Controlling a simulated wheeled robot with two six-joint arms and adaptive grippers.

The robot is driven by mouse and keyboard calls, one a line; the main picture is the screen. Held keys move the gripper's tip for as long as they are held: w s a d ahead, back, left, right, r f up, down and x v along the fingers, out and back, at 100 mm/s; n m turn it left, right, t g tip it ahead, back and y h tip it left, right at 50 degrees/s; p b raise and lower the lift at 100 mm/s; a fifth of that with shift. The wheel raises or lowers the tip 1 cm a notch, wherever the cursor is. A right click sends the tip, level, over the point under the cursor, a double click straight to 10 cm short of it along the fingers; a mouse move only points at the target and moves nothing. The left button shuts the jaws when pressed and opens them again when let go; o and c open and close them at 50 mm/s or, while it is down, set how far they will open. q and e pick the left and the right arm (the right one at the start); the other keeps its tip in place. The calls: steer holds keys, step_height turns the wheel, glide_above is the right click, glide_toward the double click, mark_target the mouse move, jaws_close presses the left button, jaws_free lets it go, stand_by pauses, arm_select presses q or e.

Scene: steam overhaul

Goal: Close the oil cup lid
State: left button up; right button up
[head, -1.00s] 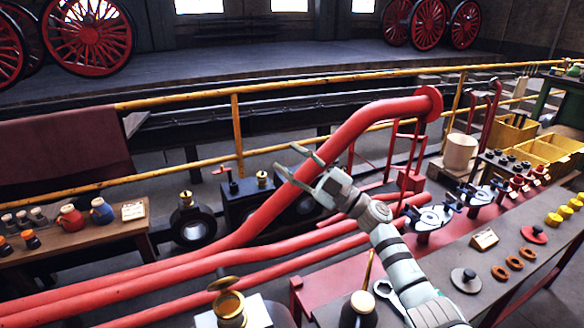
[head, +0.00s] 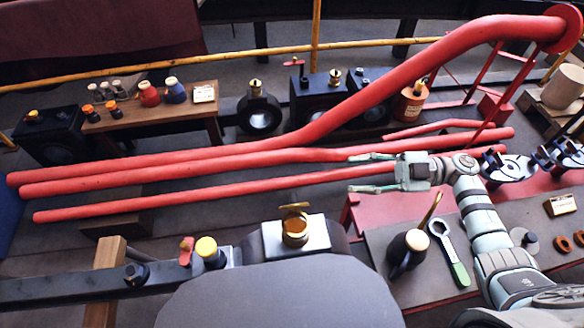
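The brass oil cup (head: 296,232) sits on a pale square block at the lower middle of the head view. Its lid (head: 294,206) is raised above the cup's mouth, so the cup stands open. My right gripper (head: 354,173) is open and empty, its two fingers pointing left. It is up and to the right of the cup in the picture, apart from it, in front of the red pipes. My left gripper is not in view.
Red pipes (head: 130,176) run across behind the cup. A dark oil can with a brass spout (head: 408,250) and a green-handled wrench (head: 449,252) lie to the cup's right. A yellow-capped fitting (head: 208,250) and a small red valve handle (head: 186,252) stand to its left.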

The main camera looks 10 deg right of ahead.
mark_target(296, 203)
steer(key=s+a+g, duration=0.1)
steer(key=a, duration=0.4)
steer(key=s+a+p, duration=0.1)
steer(key=a, duration=0.3)
steer(key=s+a+g+p, duration=0.1)
steer(key=a, duration=0.4)
steer(key=shift+s+a+n+g, duration=0.1)
steer(key=shift+a+n+g, duration=0.2)
steer(key=shift+a+n, duration=0.1)
jaws_close()
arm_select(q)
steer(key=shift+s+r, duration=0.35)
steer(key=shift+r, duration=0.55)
